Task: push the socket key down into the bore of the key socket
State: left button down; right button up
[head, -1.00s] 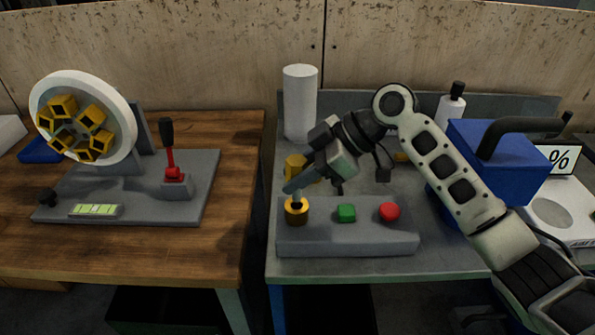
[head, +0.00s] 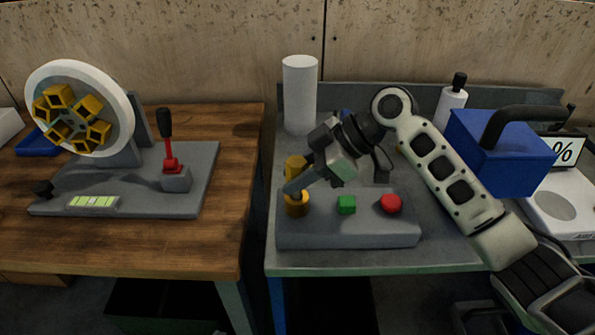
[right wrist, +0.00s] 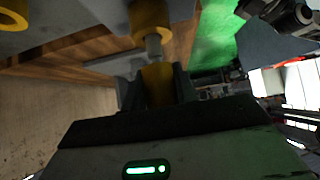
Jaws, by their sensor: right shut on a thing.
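The key socket (head: 297,209) is a brass-yellow ring at the left end of the grey control panel in the head view. My right gripper (head: 293,187) reaches down-left to just above it, fingers tilted. In the right wrist view, my right gripper (right wrist: 157,88) is shut on the yellow body of the socket key (right wrist: 158,82). The key's grey shaft (right wrist: 153,45) meets the yellow socket ring (right wrist: 150,18). How deep the shaft sits in the bore is hidden. My left gripper is out of view.
A green button (head: 346,205) and a red button (head: 391,203) sit right of the socket on the panel (head: 345,233). A blue box (head: 505,160) is at right.

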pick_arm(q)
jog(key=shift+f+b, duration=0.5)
pick_arm(e)
jog(key=shift+f, duration=1)
jog(key=o, duration=1.1)
jog(key=shift+d+r, duration=0.25)
jog(key=shift+d, duration=0.05)
pick_arm(q)
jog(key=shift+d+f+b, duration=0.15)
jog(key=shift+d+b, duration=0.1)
jog(key=shift+b, duration=0.65)
pick_arm(e)
jog(key=v, duration=1.5)
jog(key=shift+d, duration=0.1)
